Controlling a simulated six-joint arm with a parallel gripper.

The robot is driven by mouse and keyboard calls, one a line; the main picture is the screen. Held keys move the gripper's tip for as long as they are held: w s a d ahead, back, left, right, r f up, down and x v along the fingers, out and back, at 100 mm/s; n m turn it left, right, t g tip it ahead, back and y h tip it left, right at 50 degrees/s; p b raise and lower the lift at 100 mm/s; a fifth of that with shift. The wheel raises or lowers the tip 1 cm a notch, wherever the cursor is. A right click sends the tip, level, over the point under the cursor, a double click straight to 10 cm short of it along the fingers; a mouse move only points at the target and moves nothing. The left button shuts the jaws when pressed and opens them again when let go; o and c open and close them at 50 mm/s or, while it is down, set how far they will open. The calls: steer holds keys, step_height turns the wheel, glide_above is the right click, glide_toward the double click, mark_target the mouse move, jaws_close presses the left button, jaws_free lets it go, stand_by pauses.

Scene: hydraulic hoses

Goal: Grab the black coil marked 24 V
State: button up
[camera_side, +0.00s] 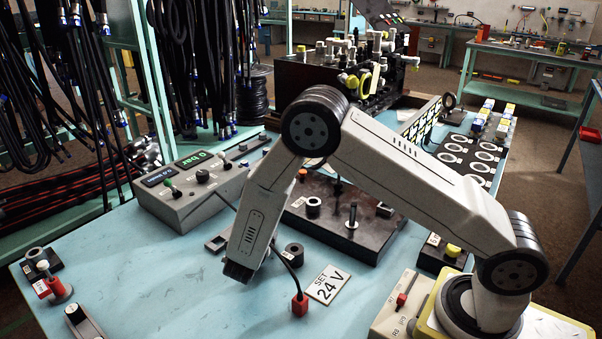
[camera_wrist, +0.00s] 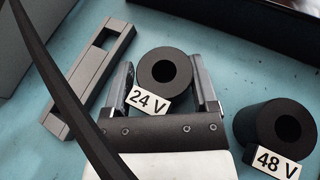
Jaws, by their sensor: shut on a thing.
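The black coil marked 24 V (camera_wrist: 147,76) is a short hollow cylinder with a white label on its front. In the wrist view it stands between the two fingers of my gripper (camera_wrist: 162,68), which is shut on it. In the side view my gripper (camera_side: 238,272) is low at the blue bench top, and I cannot make out this coil there; the arm seems to hide it. A similar black coil marked 48 V (camera_wrist: 256,118) stands apart to the right in the wrist view. A black coil also shows right of my gripper in the side view (camera_side: 294,252).
A grey slotted block (camera_wrist: 98,75) lies left of the fingers. A dark cable (camera_wrist: 52,82) crosses the wrist view. In the side view, a "SET 24 V" card (camera_side: 327,284) and a red connector (camera_side: 299,304) lie right of my gripper. A grey control box (camera_side: 205,185) stands behind.

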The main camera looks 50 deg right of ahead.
steer(key=shift+r, duration=0.7)
steer(key=s+r, duration=1.1)
steer(key=s, duration=0.3)
steer(key=shift+r, duration=0.1)
